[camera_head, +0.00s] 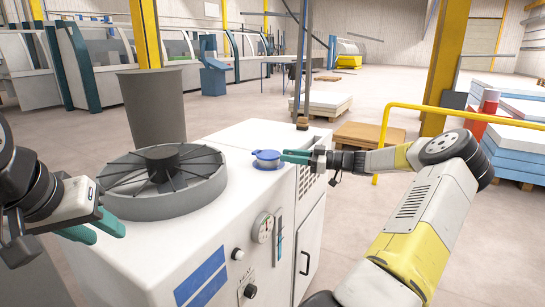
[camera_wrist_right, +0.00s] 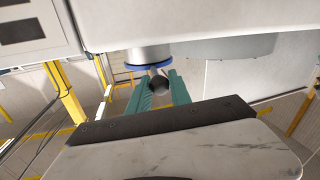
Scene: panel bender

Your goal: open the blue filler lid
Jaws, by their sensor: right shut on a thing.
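The blue filler lid (camera_head: 266,154) sits on its short round neck on top of the white machine cabinet, and it looks closed. The lid's blue edge also shows in the right wrist view (camera_wrist_right: 147,67). My right gripper (camera_head: 292,157) reaches in from the right with its teal fingers at the lid's right side. In the right wrist view, a dark round knob (camera_wrist_right: 160,85) lies between the fingers, beside the lid's edge, and the gripper is shut on it. My left gripper (camera_head: 93,230) is open and empty at the left, beside the cabinet.
A round grey fan housing (camera_head: 160,202) stands on the cabinet (camera_head: 226,220) left of the lid, with a grey cylinder (camera_head: 152,107) behind it. A gauge (camera_head: 262,227) is on the cabinet front. A yellow rail (camera_head: 440,112) and stacked sheets (camera_head: 515,150) are at the right.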

